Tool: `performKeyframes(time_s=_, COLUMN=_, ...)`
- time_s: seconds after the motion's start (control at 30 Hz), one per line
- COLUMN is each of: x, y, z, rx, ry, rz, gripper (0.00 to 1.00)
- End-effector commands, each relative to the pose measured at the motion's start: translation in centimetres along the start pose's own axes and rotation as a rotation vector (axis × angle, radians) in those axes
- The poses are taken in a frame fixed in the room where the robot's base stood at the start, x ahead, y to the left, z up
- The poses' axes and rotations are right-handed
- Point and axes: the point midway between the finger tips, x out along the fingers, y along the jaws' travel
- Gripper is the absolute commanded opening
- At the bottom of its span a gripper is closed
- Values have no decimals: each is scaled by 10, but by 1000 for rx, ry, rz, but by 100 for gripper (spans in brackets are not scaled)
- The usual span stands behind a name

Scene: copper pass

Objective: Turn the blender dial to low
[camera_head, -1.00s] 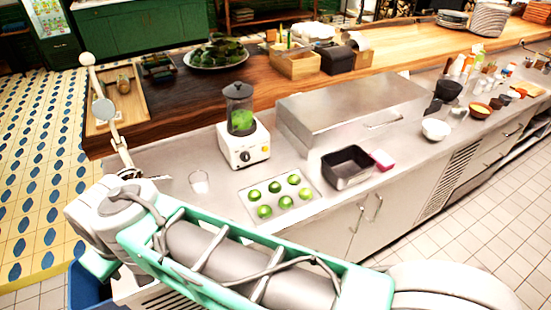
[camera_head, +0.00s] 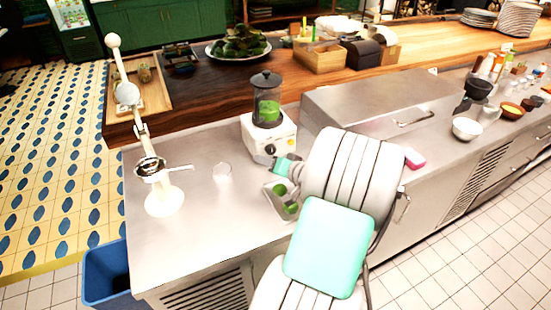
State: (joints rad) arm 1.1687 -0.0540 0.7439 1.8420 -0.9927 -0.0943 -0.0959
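The blender stands on the steel counter, with a white base (camera_head: 252,131) and a dark clear jar (camera_head: 267,97) holding something green. A dark dial (camera_head: 270,149) is on the front of the base, with a small yellowish knob to its right. My gripper (camera_head: 266,160) is small in view, just in front of the blender's lower front, near the dial. I cannot tell whether it touches the dial. Its fingers are too small and partly hidden to show whether they are open or shut.
A steel box (camera_head: 370,100) is right of the blender. The front left counter is clear.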

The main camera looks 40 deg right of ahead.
Motion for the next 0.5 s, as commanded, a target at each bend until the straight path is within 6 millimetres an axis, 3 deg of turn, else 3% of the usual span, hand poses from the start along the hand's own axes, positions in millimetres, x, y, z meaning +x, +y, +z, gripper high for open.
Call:
performKeyframes(time_s=0.03, x=-9, y=26, z=-9, rx=56, ry=73, rz=3, gripper=54)
performKeyframes(time_s=0.13, x=-19, y=46, z=-22, rx=108, ry=159, rz=-5, gripper=54)
performKeyframes(time_s=0.27, x=-9, y=46, z=-28, rx=116, ry=175, rz=-10, gripper=54)
performKeyframes(time_s=0.5, x=36, y=45, z=-36, rx=114, ry=171, rz=-9, gripper=54)
